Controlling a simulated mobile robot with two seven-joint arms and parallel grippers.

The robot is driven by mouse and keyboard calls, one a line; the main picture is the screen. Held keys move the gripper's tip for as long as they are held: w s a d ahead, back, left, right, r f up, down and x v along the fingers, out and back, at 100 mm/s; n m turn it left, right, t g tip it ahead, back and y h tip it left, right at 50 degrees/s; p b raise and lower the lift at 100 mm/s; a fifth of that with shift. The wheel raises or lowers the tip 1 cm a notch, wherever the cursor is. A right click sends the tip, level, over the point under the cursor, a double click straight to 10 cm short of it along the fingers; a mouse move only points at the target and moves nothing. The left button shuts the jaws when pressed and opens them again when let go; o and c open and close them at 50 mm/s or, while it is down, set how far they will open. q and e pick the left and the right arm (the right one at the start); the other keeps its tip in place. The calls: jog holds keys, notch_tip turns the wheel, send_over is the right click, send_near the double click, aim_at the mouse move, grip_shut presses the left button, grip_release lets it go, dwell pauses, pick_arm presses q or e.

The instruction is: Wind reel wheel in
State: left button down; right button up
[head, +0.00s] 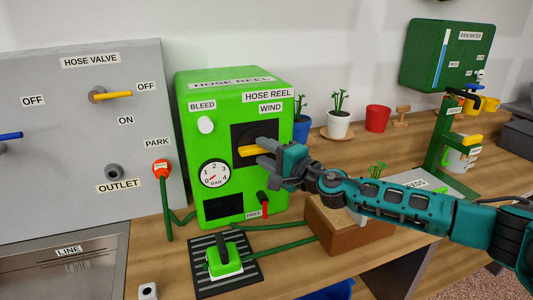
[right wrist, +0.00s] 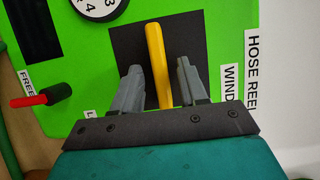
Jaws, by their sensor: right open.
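The green hose reel box (head: 186,160) stands on the wooden bench. A yellow handle (head: 249,151) sits on its black square panel, below the WIND label (head: 270,108). My right gripper (head: 266,153) is in front of this handle, coming from the right. In the right wrist view the yellow handle (right wrist: 154,50) stands between the two grey fingers of my right gripper (right wrist: 157,72), with a gap on each side. The fingers are open. The handle's base is partly hidden by the gripper. My left gripper is not in view.
A red FREE lever (head: 264,198), a BLEED knob (head: 206,125) and a gauge (head: 214,174) are on the box front. A brown planter (head: 330,235) stands under my right arm. Potted plants (head: 339,123) stand behind.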

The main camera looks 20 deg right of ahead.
jog(key=shift+c, duration=0.2)
grip_shut()
jog(key=shift+f, duration=0.1)
